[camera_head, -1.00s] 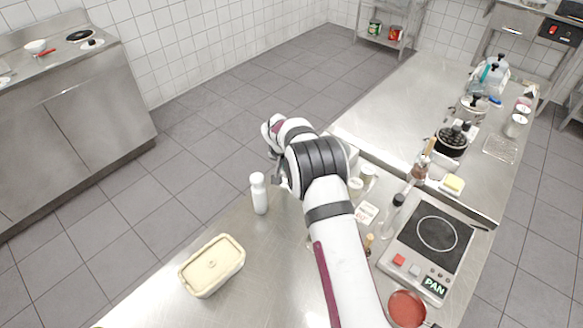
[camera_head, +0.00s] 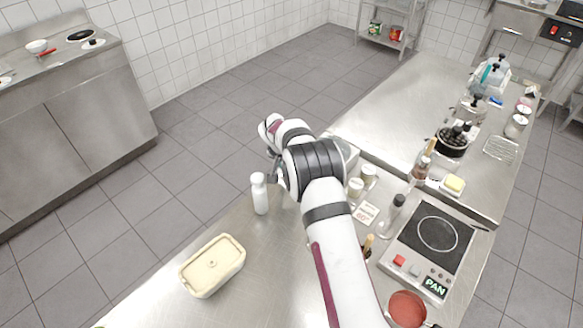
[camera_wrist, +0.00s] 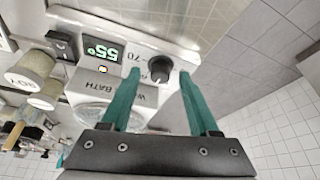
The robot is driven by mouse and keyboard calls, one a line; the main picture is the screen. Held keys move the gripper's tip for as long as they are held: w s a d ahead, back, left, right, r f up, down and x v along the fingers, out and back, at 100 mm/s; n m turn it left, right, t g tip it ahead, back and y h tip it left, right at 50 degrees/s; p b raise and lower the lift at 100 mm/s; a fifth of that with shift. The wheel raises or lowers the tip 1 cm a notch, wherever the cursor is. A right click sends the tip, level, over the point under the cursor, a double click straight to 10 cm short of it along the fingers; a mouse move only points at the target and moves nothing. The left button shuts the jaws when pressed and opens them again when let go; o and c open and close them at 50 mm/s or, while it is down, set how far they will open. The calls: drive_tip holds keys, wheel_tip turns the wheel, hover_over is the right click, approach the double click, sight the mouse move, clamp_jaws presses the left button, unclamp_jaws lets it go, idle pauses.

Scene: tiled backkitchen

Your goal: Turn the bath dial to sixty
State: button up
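The bath dial (camera_wrist: 160,69) is a black round knob with a pale pointer mark on the front of the light bath housing (camera_wrist: 205,53). A "70" scale mark is beside it. The lit green display (camera_wrist: 101,52), seen upside down, appears to read 55°. My gripper (camera_wrist: 160,75) is open, its two teal fingers on either side of the dial with visible gaps; I cannot tell if they reach around it. In the head view my arm hides the dial and most of the bath (camera_head: 347,152). A card (camera_head: 365,213) there bears a red "60°".
A white bottle (camera_head: 260,194) stands just left of my wrist, and a lidded cream box (camera_head: 212,265) is at front left. Jars (camera_head: 361,184), a clear bottle (camera_head: 392,215) and a hot plate (camera_head: 436,240) crowd the right side. Bare counter lies between box and arm.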

drive_tip(key=v, duration=1.5)
drive_tip(key=shift+s+r, duration=0.2)
drive_tip(key=shift+r, duration=0.15)
drive_tip(key=w+d+n+g+y, duration=0.1)
drive_tip(key=d+n+y, duration=0.6)
drive_tip(key=n, duration=0.9)
drive_tip(key=shift+h, duration=0.6)
drive_tip(key=x, duration=0.5)
drive_tip(key=d+x, duration=0.1)
drive_tip(key=x, duration=0.9)
drive_tip(key=shift+w+d+f, duration=0.15)
drive_tip(key=shift+w+f, duration=0.2)
drive_tip(key=shift+f, duration=0.1)
